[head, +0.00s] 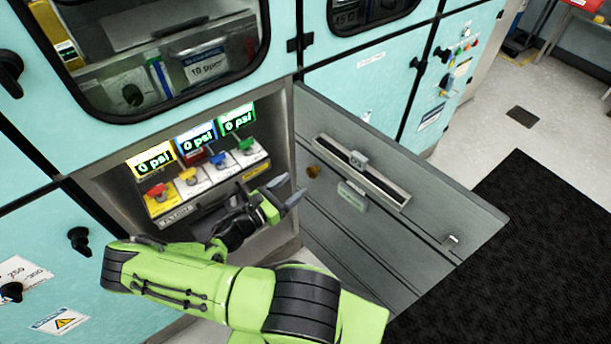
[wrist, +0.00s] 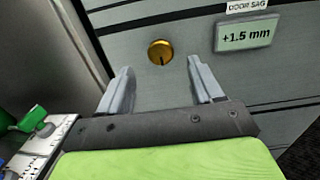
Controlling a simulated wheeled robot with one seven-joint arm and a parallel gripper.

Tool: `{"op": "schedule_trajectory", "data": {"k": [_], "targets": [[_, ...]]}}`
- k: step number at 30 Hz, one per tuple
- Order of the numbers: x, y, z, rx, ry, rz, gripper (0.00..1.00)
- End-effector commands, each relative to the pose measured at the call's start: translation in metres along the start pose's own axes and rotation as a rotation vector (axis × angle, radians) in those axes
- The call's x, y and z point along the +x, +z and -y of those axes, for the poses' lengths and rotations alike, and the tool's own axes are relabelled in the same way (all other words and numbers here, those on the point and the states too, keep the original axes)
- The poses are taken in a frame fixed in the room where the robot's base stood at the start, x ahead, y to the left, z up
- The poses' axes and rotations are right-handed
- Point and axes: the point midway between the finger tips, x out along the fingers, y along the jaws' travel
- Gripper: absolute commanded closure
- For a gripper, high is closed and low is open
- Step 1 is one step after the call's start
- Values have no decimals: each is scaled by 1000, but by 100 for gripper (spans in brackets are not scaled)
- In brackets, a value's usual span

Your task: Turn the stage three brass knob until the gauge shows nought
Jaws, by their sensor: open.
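A round brass knob (wrist: 160,52) is on the inner face of the open grey door (head: 420,240), and it also shows in the head view (head: 313,171). A dark line on its face points down. A small gauge (wrist: 245,36) under a "DOOR SAG" label reads +1.5 mm; in the head view this gauge (head: 352,196) is too small to read. My gripper (wrist: 160,66) is open and empty, facing the door. In the wrist view the knob appears between and just beyond its fingertips, apart from them. In the head view my gripper (head: 290,190) is left of the knob.
An open recess left of the door holds three displays (head: 196,141) reading 0 psi above several coloured valve handles (head: 189,177). A green handle (wrist: 38,120) is close at the wrist view's left. A slotted bar (head: 375,180) is on the door. A black mat (head: 545,240) lies right.

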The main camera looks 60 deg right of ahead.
Motion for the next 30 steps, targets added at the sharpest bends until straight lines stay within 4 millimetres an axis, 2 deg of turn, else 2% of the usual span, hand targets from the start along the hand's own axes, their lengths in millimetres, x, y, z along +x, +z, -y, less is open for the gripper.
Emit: {"op": "schedule_trajectory", "data": {"k": [3, 7, 12, 18, 28, 30], "targets": [[29, 0, 1, 1, -5, 1, 34], [50, -1, 1, 2, -3, 0, 34], [60, -1, 0, 1, -1, -2, 34], [60, 0, 0, 1, 0, -2, 36], [59, 0, 0, 1, -1, -2, 87], [59, 0, 0, 2, 0, -2, 88]]}}
